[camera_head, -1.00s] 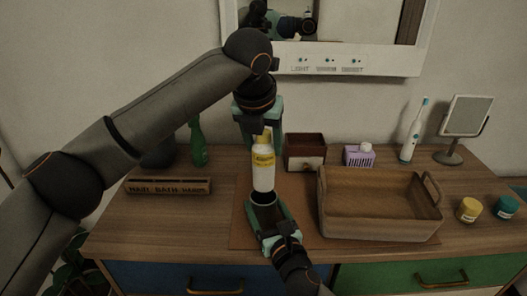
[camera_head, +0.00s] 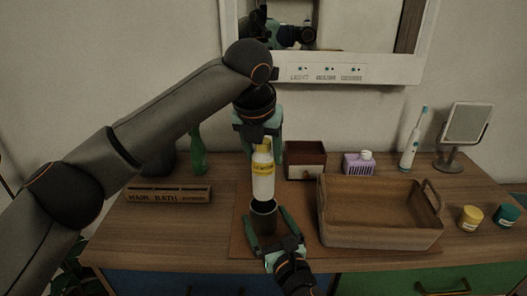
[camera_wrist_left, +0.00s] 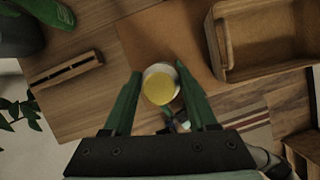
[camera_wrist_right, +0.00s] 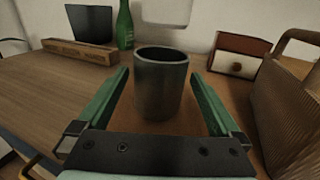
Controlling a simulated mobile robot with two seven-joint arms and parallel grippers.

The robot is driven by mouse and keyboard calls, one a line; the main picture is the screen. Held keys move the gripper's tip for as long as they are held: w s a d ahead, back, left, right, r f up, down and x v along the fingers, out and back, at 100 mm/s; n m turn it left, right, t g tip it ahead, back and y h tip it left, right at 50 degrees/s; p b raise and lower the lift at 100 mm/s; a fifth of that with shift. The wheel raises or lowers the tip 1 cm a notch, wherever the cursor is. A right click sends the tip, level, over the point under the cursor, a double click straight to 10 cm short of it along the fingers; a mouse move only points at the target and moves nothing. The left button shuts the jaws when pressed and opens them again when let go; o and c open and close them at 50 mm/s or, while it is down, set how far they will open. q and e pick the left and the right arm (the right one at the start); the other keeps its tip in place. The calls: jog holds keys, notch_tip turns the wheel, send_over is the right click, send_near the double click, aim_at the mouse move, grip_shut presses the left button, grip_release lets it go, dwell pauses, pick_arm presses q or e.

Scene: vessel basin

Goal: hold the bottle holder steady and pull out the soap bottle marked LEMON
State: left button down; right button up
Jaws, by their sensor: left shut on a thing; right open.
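The LEMON soap bottle (camera_head: 263,182), white with a yellow label and yellow cap, hangs upright above the bottle holder. My left gripper (camera_head: 262,141) is shut on its upper part from above. The left wrist view shows the yellow cap (camera_wrist_left: 159,88) between the fingers. The bottle holder (camera_head: 263,220), a dark round cup, stands upright on the brown mat. The right wrist view shows its open rim and a gap below the white bottle base (camera_wrist_right: 167,11). My right gripper (camera_head: 267,226) is open, its fingers either side of the holder with space on both sides.
A wooden basket (camera_head: 380,237) stands close on the right. A small brown box (camera_head: 305,165) and a purple item (camera_head: 358,165) stand behind. A lettered wooden block (camera_head: 168,195) and green bottle (camera_head: 198,155) are at left. Two jars stand at far right.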

jog(key=v, duration=1)
jog(key=shift+s, duration=0.25)
jog(key=shift+d, duration=0.15)
